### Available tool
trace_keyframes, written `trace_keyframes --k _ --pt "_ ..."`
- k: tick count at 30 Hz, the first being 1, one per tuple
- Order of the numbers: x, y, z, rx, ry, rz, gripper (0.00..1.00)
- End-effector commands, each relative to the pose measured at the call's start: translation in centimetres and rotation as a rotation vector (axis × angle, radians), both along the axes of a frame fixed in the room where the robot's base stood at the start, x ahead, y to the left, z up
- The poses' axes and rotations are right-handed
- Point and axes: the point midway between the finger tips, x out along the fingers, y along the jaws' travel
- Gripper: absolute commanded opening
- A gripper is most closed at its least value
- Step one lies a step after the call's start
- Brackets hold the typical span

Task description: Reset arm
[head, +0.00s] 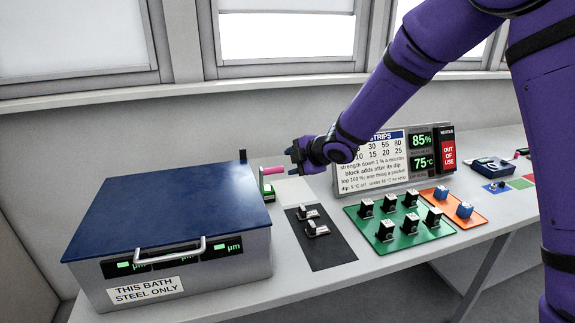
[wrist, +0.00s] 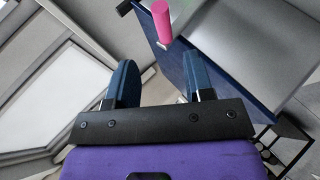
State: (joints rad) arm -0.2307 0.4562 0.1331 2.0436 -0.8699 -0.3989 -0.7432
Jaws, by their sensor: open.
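My purple arm reaches in from the right in the head view. My gripper (head: 291,157) is in the air above the bench, left of the sign board. In the wrist view my gripper (wrist: 160,88) shows two blue fingers spread apart with nothing between them. A pink handle (head: 272,170) stands just left of my gripper in the head view, on a small device by the blue-lidded bath. The pink handle (wrist: 161,22) also shows beyond the fingers in the wrist view, apart from them.
The bath (head: 160,210) has its lid down and a label reading steel only. A dark mat (head: 325,254) holds two small blocks. A green mat (head: 400,242) holds several blocks, and an orange mat (head: 470,223) holds blue ones. The sign board (head: 375,181) stands behind.

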Motion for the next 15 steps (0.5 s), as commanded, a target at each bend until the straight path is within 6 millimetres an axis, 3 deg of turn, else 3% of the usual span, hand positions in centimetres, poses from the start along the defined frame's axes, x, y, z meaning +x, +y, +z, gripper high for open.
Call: trace_keyframes --k 11,15 --pt "-0.2 -0.2 0.2 -0.001 0.000 -0.001 0.48" --pt "-0.3 -1.3 1.4 -0.001 0.007 -0.048 0.48"
